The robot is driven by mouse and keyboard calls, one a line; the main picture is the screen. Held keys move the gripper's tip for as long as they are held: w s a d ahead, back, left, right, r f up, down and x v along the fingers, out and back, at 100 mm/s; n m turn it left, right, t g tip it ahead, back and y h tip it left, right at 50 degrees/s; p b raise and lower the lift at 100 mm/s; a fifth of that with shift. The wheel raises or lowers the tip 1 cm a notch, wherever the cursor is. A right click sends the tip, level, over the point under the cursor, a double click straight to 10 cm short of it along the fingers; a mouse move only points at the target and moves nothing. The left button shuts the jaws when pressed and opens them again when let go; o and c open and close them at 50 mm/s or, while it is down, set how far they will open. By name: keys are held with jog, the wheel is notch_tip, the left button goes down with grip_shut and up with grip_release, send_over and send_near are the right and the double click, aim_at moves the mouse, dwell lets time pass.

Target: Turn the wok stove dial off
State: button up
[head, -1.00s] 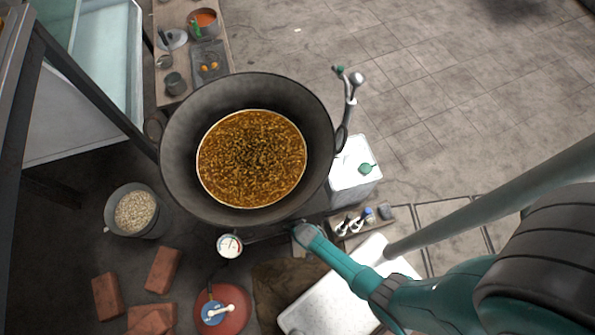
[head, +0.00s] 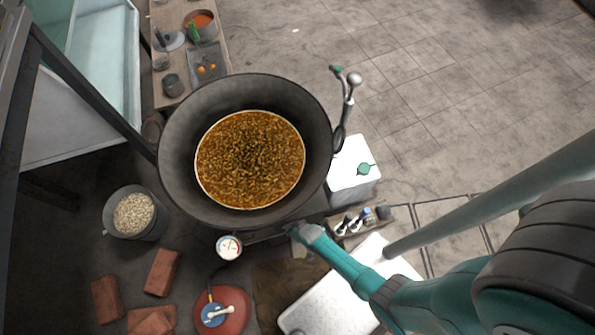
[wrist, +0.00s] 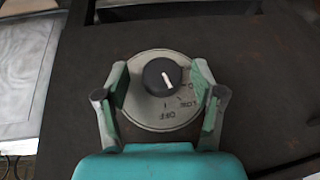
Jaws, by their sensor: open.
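The stove dial shows in the wrist view as a black round knob (wrist: 161,77) with a white pointer line, set on a pale disc (wrist: 150,118) with lettering that includes OFF and LOW. The pointer line slants toward the lower right and is not at the OFF mark. My gripper (wrist: 162,85) is open, its two fingers on either side of the knob, with no clear contact. In the head view my gripper (head: 303,232) is at the wok's lower right edge; the dial is hidden there. The black wok (head: 180,110) holds a brown bubbling mixture (head: 250,160).
A round gauge (head: 229,247) sits below the wok. A red gas cylinder (head: 236,300) with a blue valve stands lower, near bricks (head: 162,271) and a grain bucket (head: 134,213).

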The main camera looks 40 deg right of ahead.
jog(key=v, duration=1.2)
dwell(0.4)
jog(key=w+f+m, duration=0.1)
jog(key=w+f, duration=0.4)
jog(key=f, duration=0.6)
jog(key=shift+a+m+h, duration=0.15)
jog(key=shift+m+h, duration=0.15)
dwell(0.4)
jog(key=c, duration=1.1)
